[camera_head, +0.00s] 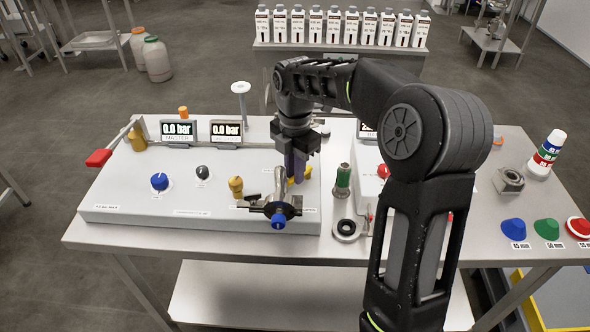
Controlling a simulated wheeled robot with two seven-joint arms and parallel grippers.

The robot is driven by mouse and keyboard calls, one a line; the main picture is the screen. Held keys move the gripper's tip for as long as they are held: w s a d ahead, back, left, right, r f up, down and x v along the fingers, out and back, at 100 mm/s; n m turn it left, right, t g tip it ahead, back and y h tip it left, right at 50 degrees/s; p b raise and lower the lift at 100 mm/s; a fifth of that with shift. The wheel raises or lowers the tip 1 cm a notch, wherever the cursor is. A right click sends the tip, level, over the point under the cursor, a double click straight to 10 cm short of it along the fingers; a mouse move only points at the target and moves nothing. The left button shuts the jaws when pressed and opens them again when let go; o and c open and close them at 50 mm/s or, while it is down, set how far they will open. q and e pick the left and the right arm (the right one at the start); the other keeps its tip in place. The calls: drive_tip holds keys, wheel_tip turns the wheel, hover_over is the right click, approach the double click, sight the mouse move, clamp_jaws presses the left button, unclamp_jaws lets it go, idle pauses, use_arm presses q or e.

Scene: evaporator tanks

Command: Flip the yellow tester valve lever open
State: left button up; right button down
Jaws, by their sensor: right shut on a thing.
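My right gripper (297,178) points straight down over the right part of the grey test panel (150,198). Its fingers are shut on the yellow tester valve lever (307,172), and small yellow parts show on both sides of the fingertips. The fingers hide most of the lever, so I cannot tell its exact angle. Just in front is a metal fitting with a black clamp and a blue knob (278,221). My left gripper is not in view.
A red-handled lever (99,158) sticks out at the left, with a blue knob (159,181) on the panel. A green-topped fitting (343,178) stands to the right. Coloured caps (513,229) lie at the table's right.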

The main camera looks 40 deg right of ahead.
drive_tip(key=shift+s+d+r+n, duration=0.1)
drive_tip(key=shift+s+n, duration=0.15)
drive_tip(key=shift+n, duration=0.45)
drive_tip(key=c, duration=1.4)
unclamp_jaws()
drive_tip(key=shift+r, duration=3.85)
